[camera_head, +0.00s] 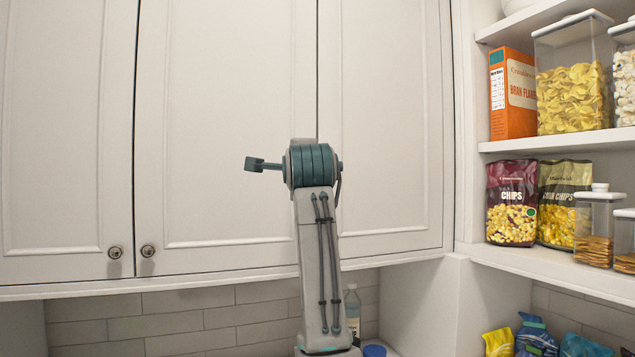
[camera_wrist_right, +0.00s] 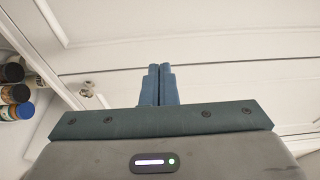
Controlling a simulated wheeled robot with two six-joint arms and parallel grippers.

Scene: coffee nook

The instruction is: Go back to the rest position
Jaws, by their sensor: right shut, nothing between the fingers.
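My right gripper (camera_wrist_right: 160,68) shows in the right wrist view with its two blue fingers pressed together and nothing between them. It faces white cabinet doors (camera_wrist_right: 215,60), and a door knob (camera_wrist_right: 88,88) is just left of the fingers. In the head view one of my arms rises from the bottom middle in front of the upper cabinets. A small teal part sticks out to the left of its top joint; I cannot tell whether it belongs to the gripper. My left gripper is in neither view.
White upper cabinet doors (camera_head: 225,80) with two round knobs (camera_head: 148,251) fill the left and middle. At right, open shelves (camera_head: 520,262) hold a cereal box (camera_head: 512,95), chip bags (camera_head: 511,203) and clear containers (camera_head: 573,95). A bottle (camera_head: 352,305) stands below the cabinets. Jars (camera_wrist_right: 14,92) show in the wrist view.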

